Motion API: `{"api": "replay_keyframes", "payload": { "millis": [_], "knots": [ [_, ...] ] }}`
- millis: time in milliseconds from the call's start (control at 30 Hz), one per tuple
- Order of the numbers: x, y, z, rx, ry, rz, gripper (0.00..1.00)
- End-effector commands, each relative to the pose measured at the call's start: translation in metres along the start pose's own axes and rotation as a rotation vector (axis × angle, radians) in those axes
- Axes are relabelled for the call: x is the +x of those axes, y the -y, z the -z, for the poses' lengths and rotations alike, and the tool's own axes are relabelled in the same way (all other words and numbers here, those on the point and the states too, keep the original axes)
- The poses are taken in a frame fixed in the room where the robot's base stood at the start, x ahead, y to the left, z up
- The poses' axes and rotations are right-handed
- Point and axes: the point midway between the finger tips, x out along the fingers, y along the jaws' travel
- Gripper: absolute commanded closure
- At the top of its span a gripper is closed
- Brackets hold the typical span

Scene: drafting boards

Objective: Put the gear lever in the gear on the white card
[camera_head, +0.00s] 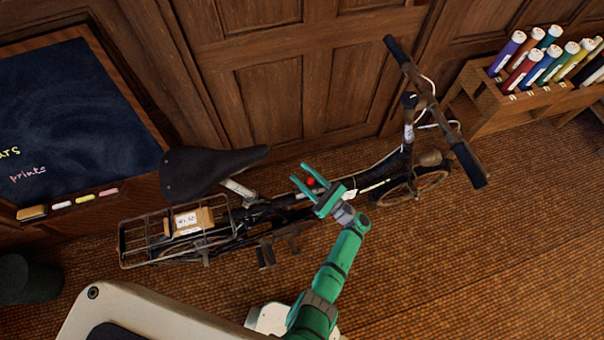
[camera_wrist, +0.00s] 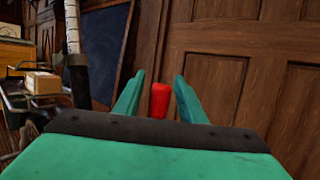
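The gear lever shows as a red knob (camera_head: 310,182) at the bicycle's top tube in the head view. In the wrist view the red knob (camera_wrist: 159,100) stands upright between my fingers, with a gap on each side. My gripper (camera_head: 302,175) is open around the knob, and its fingers also show in the wrist view (camera_wrist: 159,78). The lever's lower part and its slots are hidden by my gripper. A small whitish patch (camera_head: 350,194) shows beside my gripper on the bike; I cannot tell whether it is the white card.
The bicycle's saddle (camera_head: 205,172) is left of my gripper, and its handlebar (camera_head: 433,110) is to the right. A labelled parcel (camera_head: 190,221) sits on the rear rack. A chalkboard (camera_head: 70,115), panelled wall and rack of coloured tubes (camera_head: 500,105) stand behind.

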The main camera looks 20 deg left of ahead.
Motion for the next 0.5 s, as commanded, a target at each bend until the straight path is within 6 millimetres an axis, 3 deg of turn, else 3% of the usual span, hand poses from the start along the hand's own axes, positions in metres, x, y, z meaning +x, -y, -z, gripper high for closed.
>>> {"api": "replay_keyframes", "payload": {
  "millis": [500],
  "knots": [
    [-0.086, 0.001, 0.000, 0.000, 0.000, 0.005, 0.63]
  ]
}}
